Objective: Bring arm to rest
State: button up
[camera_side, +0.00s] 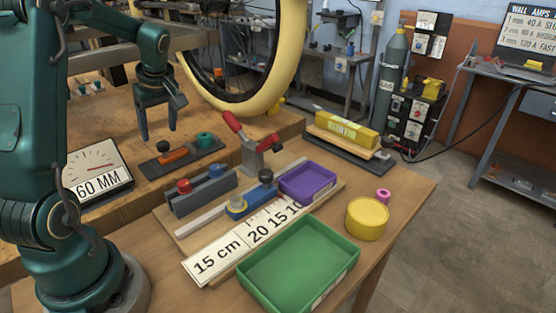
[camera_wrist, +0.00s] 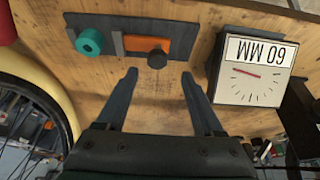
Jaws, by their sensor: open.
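My gripper (camera_side: 158,130) is open and empty, pointing down above the wooden workbench near the dial. In the wrist view its two fingers (camera_wrist: 159,80) stand wide apart with only bare wood between them. A dark tray (camera_side: 186,158) with an orange-handled tool (camera_side: 176,156) and a teal roll (camera_side: 204,139) lies just beyond the fingertips. In the wrist view the same tray (camera_wrist: 184,38) is ahead of the fingers, with the teal roll (camera_wrist: 89,41) at its left end. My gripper touches none of these, as far as I can see.
A dial marked 60 MM (camera_side: 97,169) stands left of the gripper. A red-handled clamp (camera_side: 250,145), purple tray (camera_side: 308,183), green tray (camera_side: 299,262) and yellow round tin (camera_side: 367,219) are on the front table. A yellow-rimmed wheel (camera_side: 285,85) rises behind.

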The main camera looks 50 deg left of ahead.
jog(key=shift+d+r, duration=0.15)
jog(key=shift+r, duration=0.1)
jog(key=w+d+r+m+t, duration=0.1)
jog(key=d+r+m+t, duration=0.2)
jog(key=d, duration=0.4)
jog(key=w+d+r+m+t, duration=0.1)
jog(key=d+r+m, duration=0.1)
jog(key=d+r, duration=0.4)
jog(key=s+d+f+m+h, duration=0.2)
jog(key=s+d+m, duration=0.3)
jog(key=d+m, duration=0.1)
jog(key=s+d+f+m+t+h, duration=0.1)
jog(key=s+d+f+m+h, duration=0.1)
jog(key=s+d+m, duration=0.3)
jog(key=d+f+m, duration=0.1)
jog(key=d+m, duration=0.1)
jog(key=d, duration=0.1)
jog(key=shift+d+t+h, duration=0.25)
jog(key=shift+t+h, duration=0.05)
